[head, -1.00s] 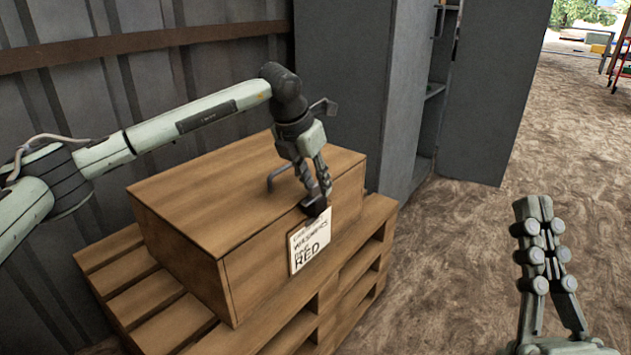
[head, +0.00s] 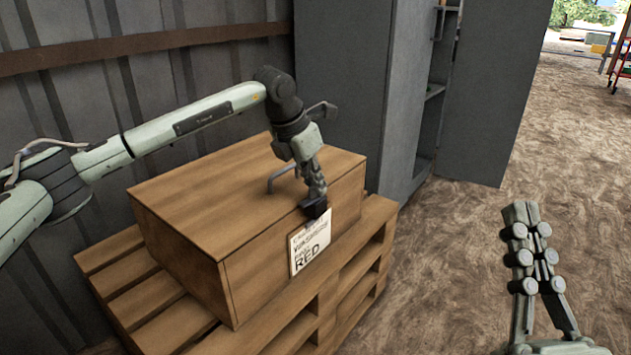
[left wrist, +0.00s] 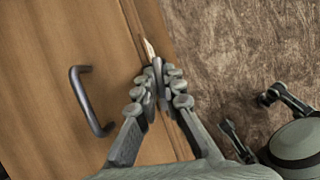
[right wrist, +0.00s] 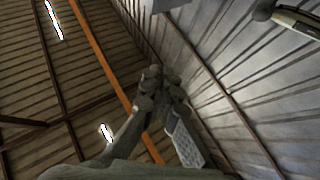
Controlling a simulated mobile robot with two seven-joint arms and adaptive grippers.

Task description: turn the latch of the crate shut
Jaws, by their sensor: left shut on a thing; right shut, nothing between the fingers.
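The wooden crate (head: 205,200) stands on a pallet with its lid down. Its dark latch (head: 315,209) is at the front edge of the lid, above a white label, partly hidden by my fingers. My left gripper (head: 317,196) points down and is shut on the latch. In the left wrist view the fingertips (left wrist: 157,68) meet at the crate's edge, and I cannot make out the latch's angle there. My right gripper (head: 521,212) is shut and empty, raised over the ground to the right of the crate. It also shows in the right wrist view (right wrist: 163,75).
A dark metal handle (head: 283,176) stands up from the lid close to my left gripper; it also shows in the left wrist view (left wrist: 88,100). The pallet (head: 345,262) juts out around the crate. A grey cabinet (head: 345,90) stands behind. The ground at right is clear.

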